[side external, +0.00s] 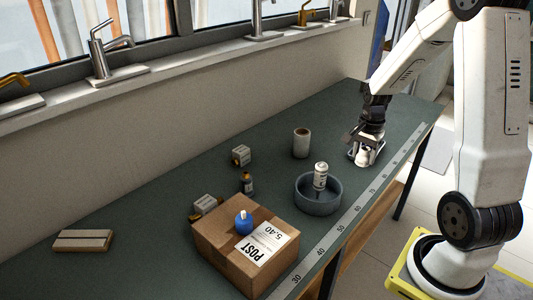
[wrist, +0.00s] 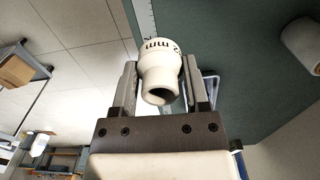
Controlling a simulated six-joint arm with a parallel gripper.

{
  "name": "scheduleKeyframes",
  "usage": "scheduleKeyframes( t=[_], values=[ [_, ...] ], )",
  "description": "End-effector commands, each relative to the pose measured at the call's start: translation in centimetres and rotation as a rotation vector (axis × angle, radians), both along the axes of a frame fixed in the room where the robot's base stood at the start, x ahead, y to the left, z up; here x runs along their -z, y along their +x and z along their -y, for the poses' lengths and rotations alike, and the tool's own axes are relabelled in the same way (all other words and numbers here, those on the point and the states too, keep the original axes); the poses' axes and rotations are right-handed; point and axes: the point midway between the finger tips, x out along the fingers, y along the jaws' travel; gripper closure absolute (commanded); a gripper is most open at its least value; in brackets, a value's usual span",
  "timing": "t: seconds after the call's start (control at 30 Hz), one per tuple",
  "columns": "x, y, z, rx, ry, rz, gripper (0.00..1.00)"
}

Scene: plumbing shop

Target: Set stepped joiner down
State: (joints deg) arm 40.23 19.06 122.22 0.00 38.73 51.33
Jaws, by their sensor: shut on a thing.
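The stepped joiner (wrist: 160,70) is a white fitting with a wider collar, a narrower end and "mm" lettering. In the wrist view it sits between the two fingers of my gripper (wrist: 159,78), which is shut on it. Its open end faces the wrist camera. In the side view my gripper (side external: 366,150) points down low over the far right part of the bench, and the white joiner (side external: 363,160) shows at the fingers. I cannot tell whether the joiner touches the bench. A pale outlined frame (wrist: 210,84) shows partly behind the right finger.
The green bench (side external: 165,215) has a ruler strip (side external: 346,228) along its front edge. A cardboard box (side external: 220,246) and small items sit farther left.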

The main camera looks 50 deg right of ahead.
Motion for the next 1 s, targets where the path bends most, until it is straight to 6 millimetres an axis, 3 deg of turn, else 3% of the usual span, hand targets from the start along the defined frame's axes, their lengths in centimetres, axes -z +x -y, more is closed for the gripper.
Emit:
scheduleKeyframes(
  t=[0.27,0.47,0.77,1.0],
  values=[
    [-0.7,1.7,-0.9,-0.084,-0.001,0.001,0.97],
    [-2.0,5.0,-3.1,-0.259,-0.002,0.002,0.97],
    [-5.2,10.9,-9.1,-0.627,-0.002,0.002,0.97],
    [-8.0,14.6,-15.2,-0.927,-0.002,0.003,0.97]
  ],
)
